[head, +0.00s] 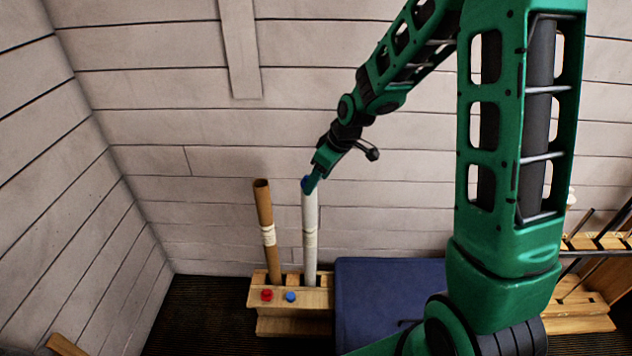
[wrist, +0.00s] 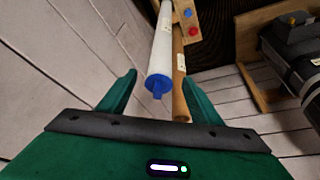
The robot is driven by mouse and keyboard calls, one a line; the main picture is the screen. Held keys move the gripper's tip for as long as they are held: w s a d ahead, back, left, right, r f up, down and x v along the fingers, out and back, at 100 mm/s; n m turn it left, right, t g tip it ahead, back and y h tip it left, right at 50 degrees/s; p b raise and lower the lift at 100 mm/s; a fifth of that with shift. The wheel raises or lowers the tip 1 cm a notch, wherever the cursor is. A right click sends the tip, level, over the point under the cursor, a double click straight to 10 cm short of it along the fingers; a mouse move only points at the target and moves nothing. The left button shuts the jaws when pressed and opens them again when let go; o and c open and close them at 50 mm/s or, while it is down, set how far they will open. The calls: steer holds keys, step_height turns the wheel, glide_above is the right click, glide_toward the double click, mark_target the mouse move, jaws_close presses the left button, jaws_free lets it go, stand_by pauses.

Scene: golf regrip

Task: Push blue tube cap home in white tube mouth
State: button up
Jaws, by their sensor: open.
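The white tube (head: 310,225) stands upright in a wooden stand, with a pale band around its middle. The blue cap (head: 304,182) is at its top end, partly hidden by my gripper (head: 310,184). In the wrist view, the blue cap (wrist: 158,88) covers the end of the white tube (wrist: 166,42), and a small blue tab sticks out from it. How deep the cap sits in the mouth I cannot tell. My gripper (wrist: 161,76) is open, its two fingers apart on either side of the cap, with visible gaps between them and it.
A brown tube (head: 264,225) with an open top stands just left of the white one, close to a finger in the wrist view. The wooden stand (head: 290,325) bears a red disc and a blue disc. A dark blue box-like thing (head: 385,300) is at right. Plank walls stand behind and left.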

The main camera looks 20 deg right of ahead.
steer(key=v, duration=0.9)
steer(key=shift+r, duration=0.2)
stand_by(0.3)
steer(key=s+d+r+m+g+h, duration=0.1)
steer(key=s+d+m, duration=0.3)
steer(key=s, duration=0.7)
steer(key=s+d+r+m+g+h, duration=0.1)
steer(key=s+d+r+m, duration=0.1)
steer(key=s+d+m, duration=0.3)
steer(key=s+d, duration=0.3)
steer(key=s, duration=0.4)
steer(key=shift+d+r+m+h, duration=0.3)
steer(key=shift+d+r+h, duration=0.05)
steer(key=shift+h, duration=0.05)
steer(key=s+m, duration=0.1)
steer(key=s, duration=0.2)
steer(key=s+m+g, duration=0.1)
steer(key=s, duration=0.2)
steer(key=s+d+m, duration=0.1)
steer(key=s+m, duration=0.1)
steer(key=s, duration=0.1)
steer(key=shift+s+f+g, duration=0.15)
steer(key=shift+s+g, duration=0.15)
steer(key=shift+g, duration=0.1)
steer(key=shift+c, duration=0.4)
